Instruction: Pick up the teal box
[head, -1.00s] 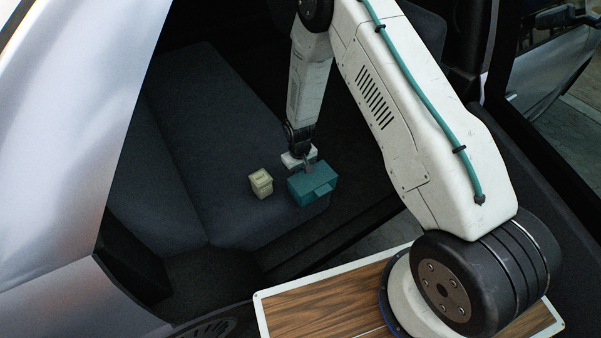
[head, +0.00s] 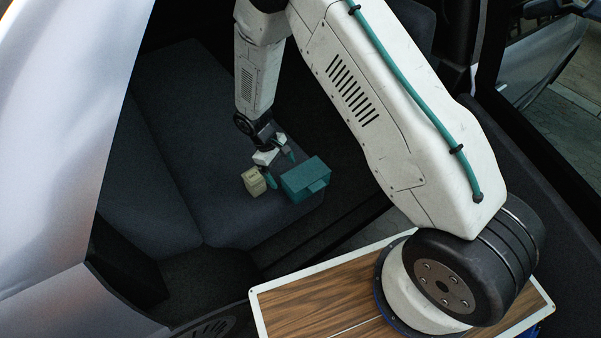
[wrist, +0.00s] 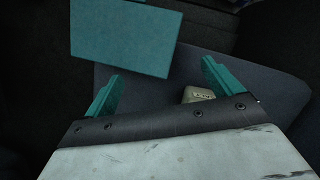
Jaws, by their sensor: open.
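The teal box (head: 306,180) sits on the dark car seat near its front edge, to the right of a small beige box. In the wrist view the teal box (wrist: 125,38) shows at the upper left, beyond the fingertips. My gripper (head: 280,168) is open and empty, with teal fingers pointing down between the beige box and the teal box, apart from the teal box. In the wrist view both fingers (wrist: 162,72) are spread, and nothing is between their tips.
The beige box (head: 253,181) stands close to my left finger; the wrist view shows it (wrist: 199,94) beside the right-hand finger, contact unclear. The dark seat (head: 170,130) is clear to the left. The silver car body (head: 70,130) borders the opening at left.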

